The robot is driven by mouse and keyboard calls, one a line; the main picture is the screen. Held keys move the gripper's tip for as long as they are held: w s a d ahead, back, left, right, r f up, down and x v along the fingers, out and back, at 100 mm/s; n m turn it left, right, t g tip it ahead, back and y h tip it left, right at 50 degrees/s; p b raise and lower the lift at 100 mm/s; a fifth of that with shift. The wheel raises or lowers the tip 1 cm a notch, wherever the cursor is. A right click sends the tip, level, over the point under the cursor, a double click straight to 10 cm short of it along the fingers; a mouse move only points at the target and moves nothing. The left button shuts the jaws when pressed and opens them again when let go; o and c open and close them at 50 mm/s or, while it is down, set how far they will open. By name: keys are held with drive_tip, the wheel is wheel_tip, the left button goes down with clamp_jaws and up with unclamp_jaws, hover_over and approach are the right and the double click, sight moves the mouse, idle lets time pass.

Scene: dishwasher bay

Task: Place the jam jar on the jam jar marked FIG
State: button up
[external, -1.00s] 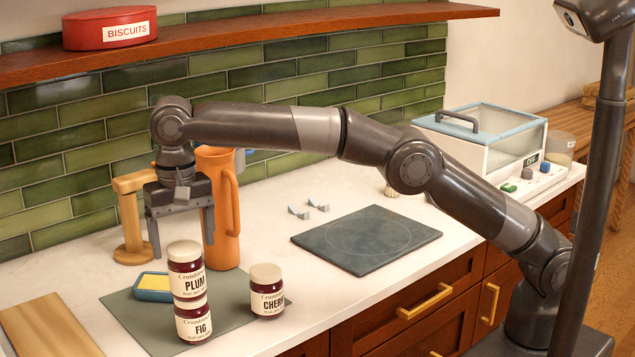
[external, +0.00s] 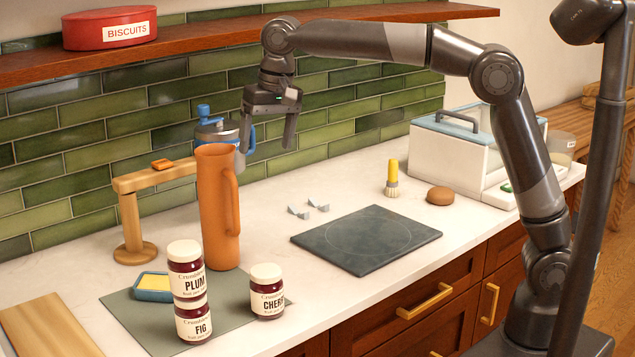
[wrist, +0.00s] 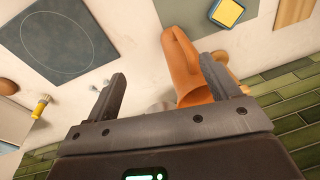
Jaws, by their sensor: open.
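The jam jar marked PLUM (external: 186,270) stands upright on top of the jam jar marked FIG (external: 194,322), on a grey-green mat (external: 130,305) at the counter's front left. A jam jar marked CHERRY, its label partly turned away (external: 267,292), stands to their right on the mat's edge. My gripper (external: 267,148) is open and empty, raised above the back of the counter, right of the orange jug's top. In the wrist view, its fingers (wrist: 163,98) are spread. No jam jar shows in the wrist view.
A tall orange jug (external: 218,215) stands behind the jars, with a wooden stand (external: 130,220) to its left. A butter dish (external: 153,288) sits left of the jars. A dark slab (external: 365,240) lies on the right.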

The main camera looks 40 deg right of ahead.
drive_tip(key=s+d+t, duration=0.1)
drive_tip(key=s+d, duration=0.3)
drive_tip(key=d, duration=0.8)
drive_tip(key=s+d+t, duration=0.1)
drive_tip(key=s+d, duration=0.3)
drive_tip(key=d, duration=0.7)
drive_tip(key=s+d+f+n+t+h, duration=0.1)
drive_tip(key=s+d+f+t, duration=0.1)
drive_tip(key=s+d+f, duration=0.9)
drive_tip(key=s+d, duration=0.3)
drive_tip(key=s, duration=0.1)
drive_tip(key=shift+f, duration=0.35)
